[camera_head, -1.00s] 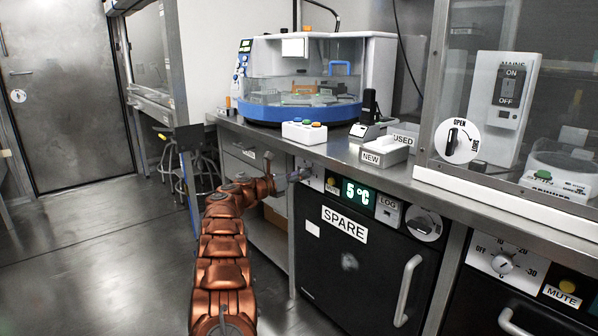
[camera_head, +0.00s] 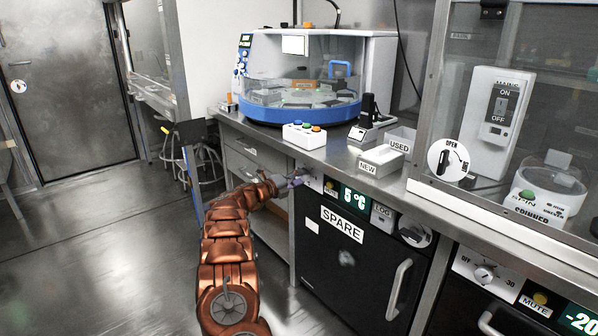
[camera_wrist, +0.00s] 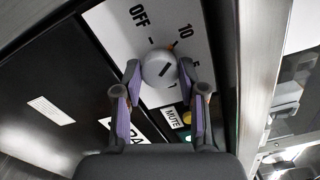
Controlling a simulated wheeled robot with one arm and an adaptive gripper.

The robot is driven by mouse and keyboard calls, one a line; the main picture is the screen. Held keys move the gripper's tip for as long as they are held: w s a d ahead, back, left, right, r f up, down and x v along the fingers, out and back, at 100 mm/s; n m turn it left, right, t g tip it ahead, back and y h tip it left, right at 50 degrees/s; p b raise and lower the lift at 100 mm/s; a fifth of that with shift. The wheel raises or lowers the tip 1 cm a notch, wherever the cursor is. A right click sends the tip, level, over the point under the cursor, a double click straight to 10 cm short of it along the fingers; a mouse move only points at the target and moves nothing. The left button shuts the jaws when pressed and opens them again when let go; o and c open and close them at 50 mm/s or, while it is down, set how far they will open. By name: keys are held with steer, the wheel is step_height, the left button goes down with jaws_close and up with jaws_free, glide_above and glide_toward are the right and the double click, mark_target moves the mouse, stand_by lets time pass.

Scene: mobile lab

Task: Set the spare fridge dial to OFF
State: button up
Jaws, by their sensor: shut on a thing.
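The spare fridge (camera_head: 340,262) is a black door with a SPARE label under the bench. Its white dial (camera_wrist: 158,68) shows in the wrist view on a white plate marked OFF and 10. In the head view my gripper (camera_head: 291,182) is at the left end of the fridge panel and hides the dial.
The spare panel has a green 5 °C display (camera_head: 355,198) and a yellow MUTE button (camera_wrist: 187,117). A second fridge dial (camera_head: 484,273) is at the lower right. A centrifuge-like machine (camera_head: 305,115) and trays stand on the bench (camera_head: 345,160). Floor on the left is clear.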

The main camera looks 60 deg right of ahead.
steer(key=n+p, duration=0.6)
steer(key=n, duration=0.4)
steer(key=shift+f, duration=0.1)
steer(key=shift+n+p, duration=0.3)
steer(key=shift+n, duration=0.1)
steer(key=o, duration=1.1)
steer(key=shift+o, duration=0.2)
steer(key=v, duration=1.2)
